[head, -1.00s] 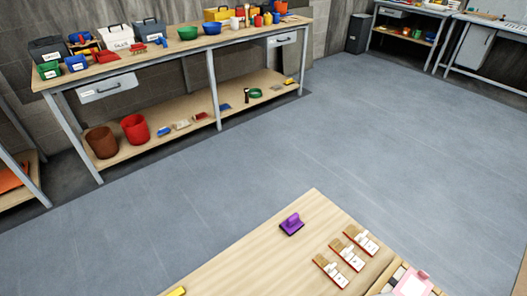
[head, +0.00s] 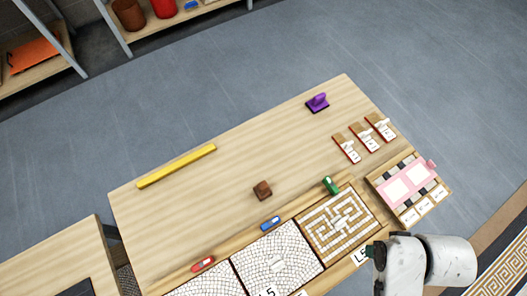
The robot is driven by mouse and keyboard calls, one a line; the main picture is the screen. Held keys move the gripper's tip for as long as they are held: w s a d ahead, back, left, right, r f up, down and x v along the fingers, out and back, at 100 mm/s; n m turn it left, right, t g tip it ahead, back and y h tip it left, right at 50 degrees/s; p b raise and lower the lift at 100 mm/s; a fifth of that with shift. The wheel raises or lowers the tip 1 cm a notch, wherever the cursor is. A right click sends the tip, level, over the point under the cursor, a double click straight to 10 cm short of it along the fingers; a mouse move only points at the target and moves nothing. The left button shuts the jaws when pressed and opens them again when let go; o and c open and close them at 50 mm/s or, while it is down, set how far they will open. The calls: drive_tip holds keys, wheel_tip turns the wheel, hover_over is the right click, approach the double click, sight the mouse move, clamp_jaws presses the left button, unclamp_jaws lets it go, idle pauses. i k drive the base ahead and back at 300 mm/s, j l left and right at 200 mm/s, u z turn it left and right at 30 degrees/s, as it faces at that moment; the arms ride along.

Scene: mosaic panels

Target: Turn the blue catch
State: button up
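The blue catch (head: 270,223) is a small blue piece on the wooden strip along the far edge of the mosaic panels, above the middle panel (head: 278,258). A red catch (head: 203,264) sits to its left on the same strip and a green catch (head: 331,185) to its right, beside the maze-patterned panel (head: 340,222). My arm shows at the lower right in white and grey, right of the panels and well apart from the blue catch. The fingertips of my gripper cannot be made out.
Another table (head: 60,255) stands at lower left. Grey floor is open beyond.

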sight(272, 222)
drive_tip(key=k+j, duration=0.15)
drive_tip(key=k, duration=0.25)
drive_tip(key=k+j+u, duration=0.1)
drive_tip(key=k, duration=0.3)
drive_tip(key=k+j, duration=0.3)
drive_tip(key=i+j+u, duration=0.2)
drive_tip(key=u, duration=0.25)
drive_tip(key=i+j+u, duration=0.1)
drive_tip(key=i+u, duration=0.15)
drive_tip(key=u, duration=0.2)
